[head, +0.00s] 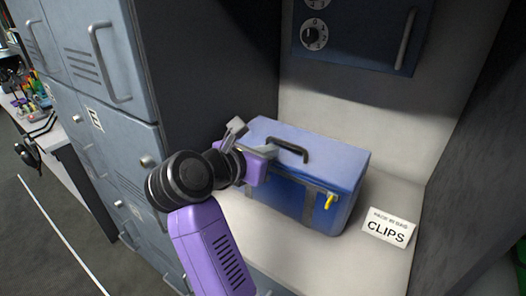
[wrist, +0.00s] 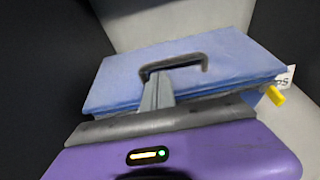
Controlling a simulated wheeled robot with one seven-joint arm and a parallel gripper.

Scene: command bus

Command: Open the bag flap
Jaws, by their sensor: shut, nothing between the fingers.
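The blue bag (head: 325,165) is box-shaped and stands on the pale shelf of the recess. Its lid, the flap (head: 345,157), lies down flat and looks closed. A black handle (head: 288,149) arches on top, and it also shows in the wrist view (wrist: 172,64). A yellow clasp (head: 329,201) hangs at the front right, also at the right edge in the wrist view (wrist: 274,95). My gripper (wrist: 155,88) is shut and empty at the bag's front top edge, its fingertips overlapping the handle in the picture. I cannot tell whether they touch. My gripper hides part of the bag's left front.
A white "CLIPS" card (head: 387,228) stands on the shelf right of the bag. Grey lockers (head: 105,120) and a dark side wall (head: 205,80) bound the left. A dark blue box with a dial (head: 360,35) is above. Bare shelf (head: 395,195) lies right of the bag.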

